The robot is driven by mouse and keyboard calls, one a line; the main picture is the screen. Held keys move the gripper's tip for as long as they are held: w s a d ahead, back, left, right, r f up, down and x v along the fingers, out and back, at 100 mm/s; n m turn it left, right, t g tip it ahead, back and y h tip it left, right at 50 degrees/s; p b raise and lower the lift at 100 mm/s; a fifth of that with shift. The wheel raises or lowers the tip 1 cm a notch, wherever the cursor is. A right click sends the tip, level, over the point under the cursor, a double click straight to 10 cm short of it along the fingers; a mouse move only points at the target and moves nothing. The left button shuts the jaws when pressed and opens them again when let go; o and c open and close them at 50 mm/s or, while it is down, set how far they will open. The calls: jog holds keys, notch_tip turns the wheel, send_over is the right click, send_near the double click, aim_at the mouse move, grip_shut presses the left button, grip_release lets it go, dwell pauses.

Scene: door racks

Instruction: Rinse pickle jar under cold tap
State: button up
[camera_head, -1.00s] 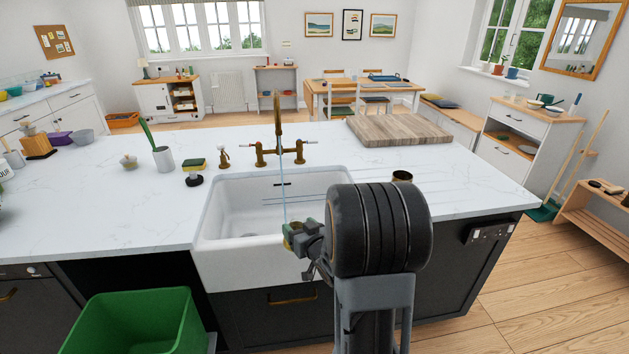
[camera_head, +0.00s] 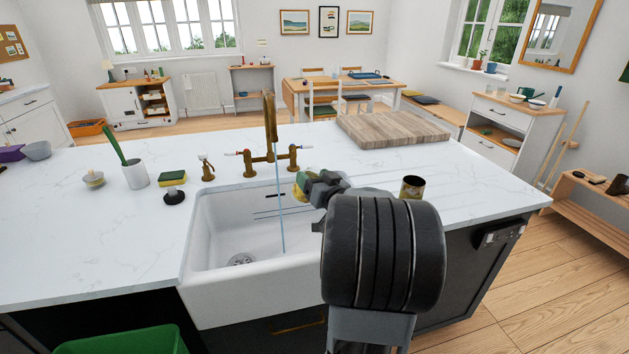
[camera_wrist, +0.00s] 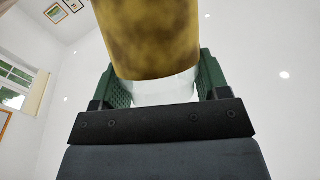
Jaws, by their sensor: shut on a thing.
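My gripper (camera_head: 303,186) is shut on the pickle jar, over the right part of the sink, above its rim. In the wrist view the jar shows a mottled yellow-brown part (camera_wrist: 150,40) and a pale glassy part (camera_wrist: 165,92) between the green finger pads. In the head view only a small yellowish bit of the jar (camera_head: 298,191) shows; the arm hides the rest. The brass tap (camera_head: 270,120) runs a thin stream of water (camera_head: 280,215) into the white sink (camera_head: 215,235). The stream falls left of the jar, apart from it.
An open tin (camera_head: 412,187) stands on the worktop right of the sink, close to my arm. A wooden board (camera_head: 390,130) lies behind. A sponge (camera_head: 172,178), a black-based item (camera_head: 174,196) and a white pot (camera_head: 135,175) stand left. A green bin (camera_head: 125,341) is at front left.

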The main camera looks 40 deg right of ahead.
jog(key=w+a+f+b, duration=0.1)
jog(key=w+b, duration=0.1)
jog(key=w, duration=0.4)
jog(key=w+a+f+b, duration=0.1)
jog(key=w+b, duration=0.1)
jog(key=w, duration=0.4)
jog(key=shift+a+f, duration=0.25)
jog(key=shift+a, duration=0.1)
jog(key=shift+d, duration=0.15)
dwell(0.5)
jog(key=shift+w+d, duration=0.15)
jog(key=shift+d, duration=0.3)
jog(key=shift+a, duration=0.15)
jog(key=shift+a, duration=0.45)
jog(key=shift+d, duration=0.2)
